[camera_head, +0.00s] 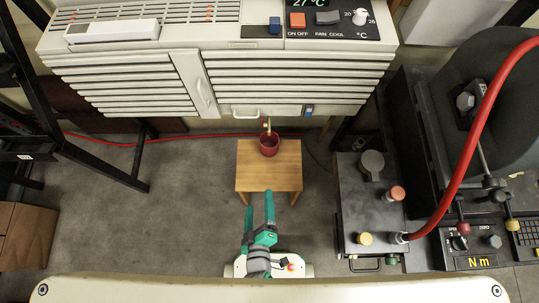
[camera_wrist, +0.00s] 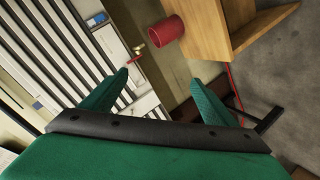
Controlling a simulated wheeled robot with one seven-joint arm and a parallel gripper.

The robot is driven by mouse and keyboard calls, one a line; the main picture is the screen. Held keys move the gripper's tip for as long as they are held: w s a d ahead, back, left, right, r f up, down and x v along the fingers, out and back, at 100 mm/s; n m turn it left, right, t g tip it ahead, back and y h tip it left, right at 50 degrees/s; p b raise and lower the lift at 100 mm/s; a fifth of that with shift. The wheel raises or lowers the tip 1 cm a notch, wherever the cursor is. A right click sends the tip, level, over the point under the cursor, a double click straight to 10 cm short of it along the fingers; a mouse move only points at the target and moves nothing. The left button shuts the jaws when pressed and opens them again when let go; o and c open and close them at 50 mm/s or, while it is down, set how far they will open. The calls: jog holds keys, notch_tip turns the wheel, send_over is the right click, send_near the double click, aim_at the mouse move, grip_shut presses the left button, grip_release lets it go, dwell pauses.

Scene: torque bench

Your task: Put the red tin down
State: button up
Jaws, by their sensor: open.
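The red tin (camera_head: 269,144) stands upright on a small wooden table (camera_head: 255,176), near its far edge, below a brass-coloured tap or fitting. In the wrist view the tin (camera_wrist: 167,30) shows beyond my fingertips, with the wooden table (camera_wrist: 205,35) to its right. My gripper (camera_head: 259,197) is open and empty. It is at the near edge of the table in the head view, apart from the tin. In the wrist view its two green fingers (camera_wrist: 161,80) are spread wide with nothing between them.
A large louvred air unit (camera_head: 290,80) stands behind the table. A dark bench box (camera_head: 365,200) with knobs and a thick red hose (camera_head: 472,140) are at the right. Grey floor is clear left of the table.

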jog(key=s+d+r+m+t, duration=0.1)
jog(key=s+r+m, duration=0.1)
jog(key=r+m, duration=0.3)
jog(key=s+d+r+m+t, duration=0.1)
jog(key=s+d+r+m, duration=0.1)
jog(key=r+m, duration=0.4)
notch_tip(320, 180, up, 5)
jog(key=shift+s+d+r, duration=0.2)
jog(key=shift+s+d, duration=0.1)
jog(key=shift+s, duration=0.35)
